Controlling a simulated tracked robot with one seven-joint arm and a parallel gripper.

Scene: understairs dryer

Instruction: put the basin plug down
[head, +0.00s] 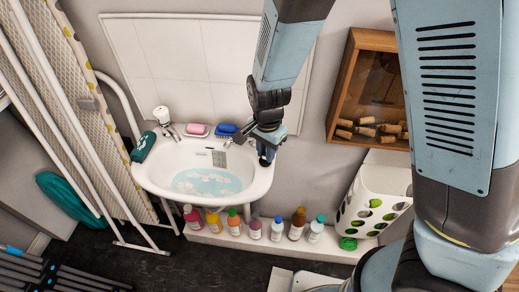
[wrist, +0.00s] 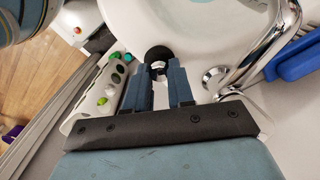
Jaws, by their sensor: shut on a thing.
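The basin plug (wrist: 157,53) is a small black disc with a pale middle, seen in the wrist view between the tips of my gripper (wrist: 159,70). My gripper is shut on it. In the head view my gripper (head: 266,155) is over the right side of the white basin (head: 150,185), by its rim. I cannot make out the plug in that view. The basin holds pale blue water with white foam. In the wrist view the white basin (wrist: 215,40) lies beyond the plug. I cannot tell whether the plug touches it.
Several bottles (head: 255,229) line a low ledge below. A white holed basket (head: 372,205) and a wooden wall box (head: 372,90) are at right. An ironing board leans left.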

